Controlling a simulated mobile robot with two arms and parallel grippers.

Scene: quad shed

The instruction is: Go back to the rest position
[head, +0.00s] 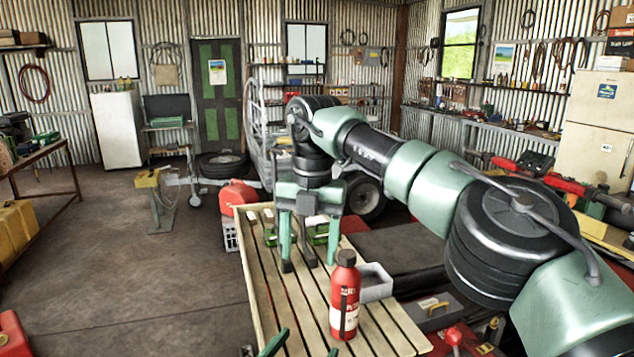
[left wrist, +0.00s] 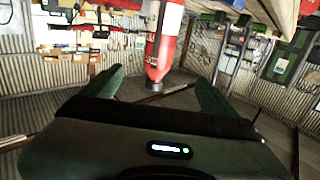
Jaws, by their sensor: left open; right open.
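My right gripper (head: 309,264) hangs over the slatted wooden table (head: 285,305) with its green fingers pointing down, open, with nothing seen held. My left gripper (head: 303,349) shows only as two green fingertips at the bottom edge of the head view, open and apart. A red bottle (head: 344,312) with a dark cap stands upright on the table, just beyond the left fingertips. In the left wrist view the red bottle (left wrist: 164,48) appears upside down beyond the open fingers, apart from them.
Green items (head: 320,236) lie behind the right gripper, partly hidden. The concrete floor on the left (head: 150,275) is clear.

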